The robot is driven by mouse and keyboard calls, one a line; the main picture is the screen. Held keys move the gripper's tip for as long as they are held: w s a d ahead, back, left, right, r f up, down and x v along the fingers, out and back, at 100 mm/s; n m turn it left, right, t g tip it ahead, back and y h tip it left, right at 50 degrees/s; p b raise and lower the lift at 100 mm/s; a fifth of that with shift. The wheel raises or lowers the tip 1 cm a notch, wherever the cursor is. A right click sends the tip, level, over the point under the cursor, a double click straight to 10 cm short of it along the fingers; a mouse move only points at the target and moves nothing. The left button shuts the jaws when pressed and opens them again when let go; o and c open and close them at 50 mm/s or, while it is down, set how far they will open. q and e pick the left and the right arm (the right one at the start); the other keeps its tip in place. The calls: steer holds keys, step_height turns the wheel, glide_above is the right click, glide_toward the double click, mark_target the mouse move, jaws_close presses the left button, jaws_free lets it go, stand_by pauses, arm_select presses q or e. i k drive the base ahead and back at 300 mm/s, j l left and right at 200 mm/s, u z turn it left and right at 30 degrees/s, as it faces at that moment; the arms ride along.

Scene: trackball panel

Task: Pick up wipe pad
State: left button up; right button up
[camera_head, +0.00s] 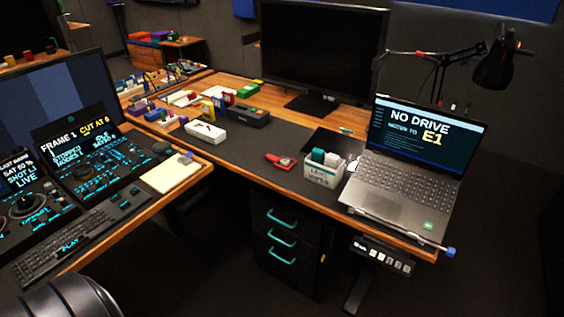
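I cannot single out the wipe pad for sure. A white labelled box (323,175) stands on the dark desk mat at the front of the right desk, with teal and white pieces (326,158) sticking up from it; its small label is hard to read. A small white thing (353,164) shows between the box and the laptop, too small to tell what it is. Neither of my grippers is in view.
An open laptop (408,185) stands right of the box, and a red tool (280,161) lies left of it. A monitor (322,50) and a desk lamp (494,70) rise behind. A control-panel desk (80,245) fills the left.

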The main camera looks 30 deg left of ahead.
mark_target(318, 154)
steer(key=i+j+u, duration=0.25)
steer(key=i+j, duration=0.2)
steer(key=i+j+u, duration=0.25)
steer(key=i+j, duration=0.2)
steer(key=i+j+u, duration=0.25)
steer(key=i, duration=0.35)
